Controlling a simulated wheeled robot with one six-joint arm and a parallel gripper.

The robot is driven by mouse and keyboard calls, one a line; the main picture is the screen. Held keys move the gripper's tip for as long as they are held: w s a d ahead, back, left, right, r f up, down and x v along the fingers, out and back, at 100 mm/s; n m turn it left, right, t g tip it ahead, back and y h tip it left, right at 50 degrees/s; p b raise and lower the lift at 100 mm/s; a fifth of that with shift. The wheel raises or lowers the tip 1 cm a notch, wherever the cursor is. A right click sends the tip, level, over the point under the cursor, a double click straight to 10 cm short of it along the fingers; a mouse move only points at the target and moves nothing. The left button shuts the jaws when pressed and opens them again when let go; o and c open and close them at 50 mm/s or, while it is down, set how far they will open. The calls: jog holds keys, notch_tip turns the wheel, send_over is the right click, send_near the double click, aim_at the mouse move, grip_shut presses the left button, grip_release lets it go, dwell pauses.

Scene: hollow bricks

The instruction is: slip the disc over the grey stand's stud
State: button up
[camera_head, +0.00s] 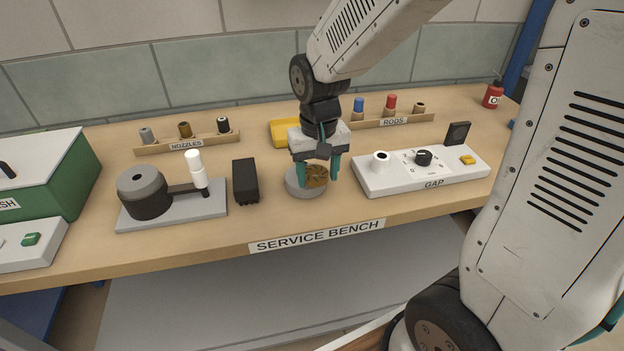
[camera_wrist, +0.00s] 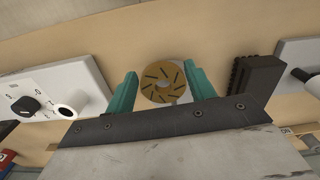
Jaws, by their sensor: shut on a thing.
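The disc (camera_head: 316,176) is brown-gold with dark slots and a central hole. It also shows nearly face-on in the wrist view (camera_wrist: 150,92). My gripper (camera_head: 315,181) is shut on it, with one teal finger at each side. The round grey stand (camera_head: 296,188) sits on the bench directly below and behind the disc. The disc overlaps the stand in the head view, and I cannot tell whether they touch. A sliver of the stand (camera_wrist: 185,98) shows past the disc in the wrist view. The stud is hidden.
A black block (camera_head: 245,181) stands left of the stand, and the white GAP panel (camera_head: 395,187) lies close on the right. A grey plate (camera_head: 160,218) with a dark cylinder is farther left. The nozzle rack (camera_head: 190,144) and rod rack (camera_head: 390,122) are behind.

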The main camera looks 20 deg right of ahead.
jog(key=w+a+r+m, duration=0.1)
jog(key=w+r+m, duration=0.4)
jog(key=r+m, duration=0.25)
jog(key=shift+n, duration=0.45)
jog(key=shift+w+f, duration=0.2)
jog(key=shift+f, duration=4.35)
jog(key=o, duration=1.2)
jog(key=shift+c, duration=0.2)
notch_tip(320, 180, up, 8)
jog(key=shift+f, duration=0.15)
jog(key=shift+a, duration=0.1)
